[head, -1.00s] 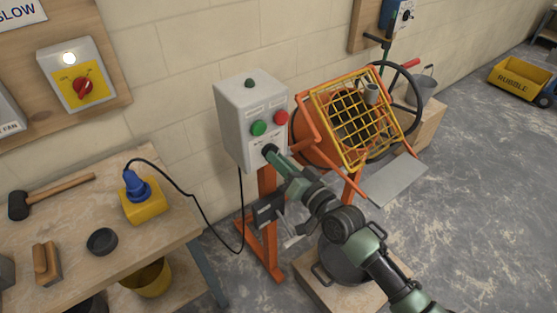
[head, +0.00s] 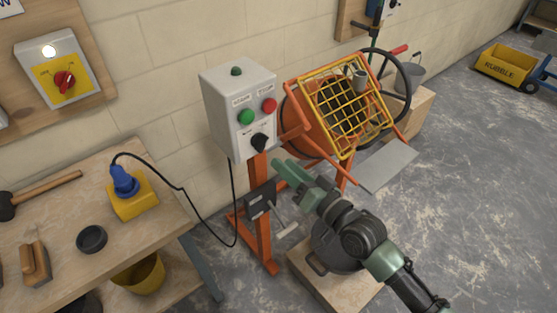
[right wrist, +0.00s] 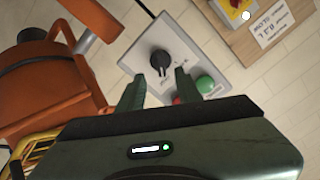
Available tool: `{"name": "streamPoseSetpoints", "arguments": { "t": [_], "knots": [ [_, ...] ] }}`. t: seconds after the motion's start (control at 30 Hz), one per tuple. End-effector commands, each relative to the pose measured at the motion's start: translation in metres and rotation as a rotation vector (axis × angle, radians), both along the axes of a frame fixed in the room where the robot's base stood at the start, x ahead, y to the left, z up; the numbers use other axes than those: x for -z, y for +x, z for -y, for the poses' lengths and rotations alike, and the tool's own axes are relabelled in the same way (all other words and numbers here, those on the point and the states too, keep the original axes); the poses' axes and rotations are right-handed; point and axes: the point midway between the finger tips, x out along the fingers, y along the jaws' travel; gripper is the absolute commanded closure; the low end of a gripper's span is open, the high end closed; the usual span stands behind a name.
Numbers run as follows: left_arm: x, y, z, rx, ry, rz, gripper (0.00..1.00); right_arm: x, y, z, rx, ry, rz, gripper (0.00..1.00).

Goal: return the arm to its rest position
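My right gripper (head: 282,168) is in front of the grey control box (head: 214,117), just below and to the right of its black knob (head: 259,142). In the right wrist view the two green fingers (right wrist: 157,90) stand apart with nothing between them. The black knob (right wrist: 160,61) shows beyond the fingertips, with a gap to them. The box also has a green button (head: 246,117) and a red button (head: 269,106). My left gripper is not in view.
An orange mixer (head: 305,114) with a yellow grille stands right of the box. A workbench (head: 60,217) with a yellow socket block (head: 132,205) and blue plug is at left. A dark pot (head: 335,252) stands under my right arm. Grey floor is open at right.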

Motion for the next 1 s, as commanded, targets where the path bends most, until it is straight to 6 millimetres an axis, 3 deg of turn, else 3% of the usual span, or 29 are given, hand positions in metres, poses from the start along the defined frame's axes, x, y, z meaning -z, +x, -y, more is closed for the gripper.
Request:
{"name": "streamPoseSetpoints", "arguments": {
  "t": [0.53, 0.63, 0.77, 0.87, 1.0],
  "knots": [
    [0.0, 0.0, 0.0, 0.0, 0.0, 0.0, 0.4, 0.0, -0.003, 0.002, 0.0, -0.001, -0.001, 0.65],
    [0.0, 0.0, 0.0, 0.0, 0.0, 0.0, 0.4, 0.014, 0.0, 0.007, 0.016, -0.02, -0.017, 0.65],
    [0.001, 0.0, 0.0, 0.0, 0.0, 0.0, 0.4, 0.072, 0.007, 0.026, 0.072, -0.105, -0.083, 0.65],
    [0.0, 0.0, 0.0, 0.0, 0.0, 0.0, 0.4, 0.141, 0.005, 0.05, 0.127, -0.211, -0.167, 0.65],
    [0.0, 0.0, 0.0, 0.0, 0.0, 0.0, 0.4, 0.241, -0.018, 0.085, 0.178, -0.369, -0.298, 0.65]
  ]
}}
